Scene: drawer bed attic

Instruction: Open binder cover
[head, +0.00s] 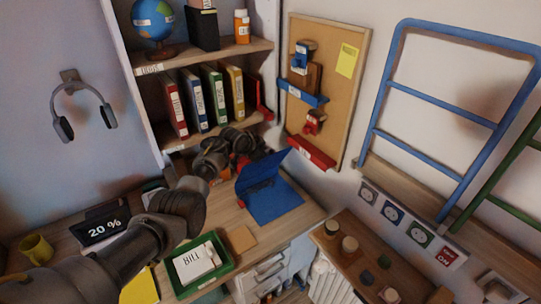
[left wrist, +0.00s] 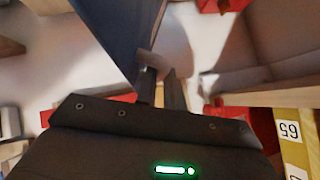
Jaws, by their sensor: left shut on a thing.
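A blue binder (head: 275,204) lies on the wooden desk in the head view. Its cover (head: 262,172) is raised at a slant above the base, partly open. My left arm reaches across the desk from the lower left. My left gripper (head: 262,156) is at the raised cover's upper edge, partly hidden by the wrist. In the left wrist view, the left gripper's fingers (left wrist: 160,90) are close together at the edge of the blue cover (left wrist: 118,32), shut on it. My right gripper is not in view.
A green tray (head: 226,262) with white cards stands at the desk's front. A shelf (head: 188,138) with upright binders is behind the arm. A corkboard (head: 346,105) hangs to the right. A tablet (head: 101,226) and yellow mug (head: 36,249) are at left.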

